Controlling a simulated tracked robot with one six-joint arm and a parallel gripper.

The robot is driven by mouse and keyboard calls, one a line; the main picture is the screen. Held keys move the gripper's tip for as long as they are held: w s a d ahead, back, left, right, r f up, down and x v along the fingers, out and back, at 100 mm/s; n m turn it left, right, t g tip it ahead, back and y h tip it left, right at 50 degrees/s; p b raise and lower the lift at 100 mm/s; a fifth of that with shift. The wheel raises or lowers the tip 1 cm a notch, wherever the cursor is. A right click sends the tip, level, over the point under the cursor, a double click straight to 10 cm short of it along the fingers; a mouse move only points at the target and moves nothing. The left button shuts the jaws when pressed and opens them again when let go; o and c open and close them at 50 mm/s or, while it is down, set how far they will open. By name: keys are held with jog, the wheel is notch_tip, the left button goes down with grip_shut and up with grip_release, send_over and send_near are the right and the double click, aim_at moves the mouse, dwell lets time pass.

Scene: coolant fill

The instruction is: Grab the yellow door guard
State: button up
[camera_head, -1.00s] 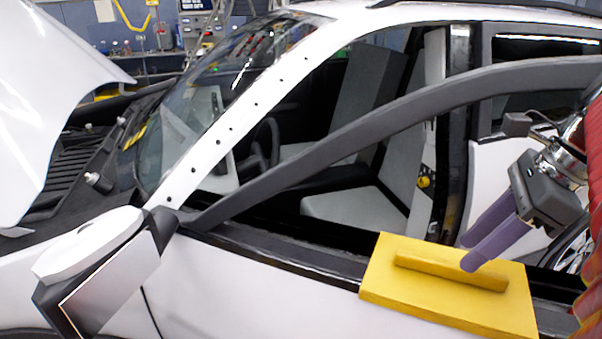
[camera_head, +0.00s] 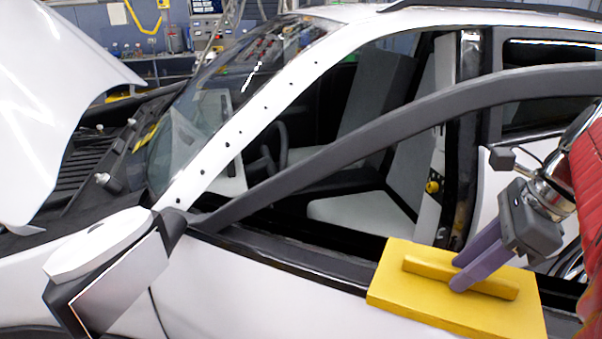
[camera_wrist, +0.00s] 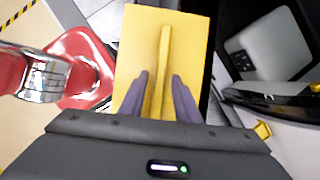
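The yellow door guard (camera_head: 392,294) is a flat block with a raised bar-shaped handle (camera_head: 420,268) on top. It sits on the car door's window ledge at the lower right of the head view. My gripper (camera_head: 456,276) is over the near end of the handle, with its purple fingers pointing down at it. In the wrist view the guard (camera_wrist: 135,40) fills the middle, and the open fingers of my gripper (camera_wrist: 159,82) stand on either side of the handle (camera_wrist: 165,45), with a gap on each side.
The white car door (camera_head: 260,290) runs along the front, with an open window and a dark curved frame (camera_head: 400,115) above it. A side mirror (camera_head: 110,270) juts out at the lower left. The raised white hood (camera_head: 50,100) is at the far left.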

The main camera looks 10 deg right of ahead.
grip_shut()
jog(key=shift+r, duration=0.1)
dwell(0.4)
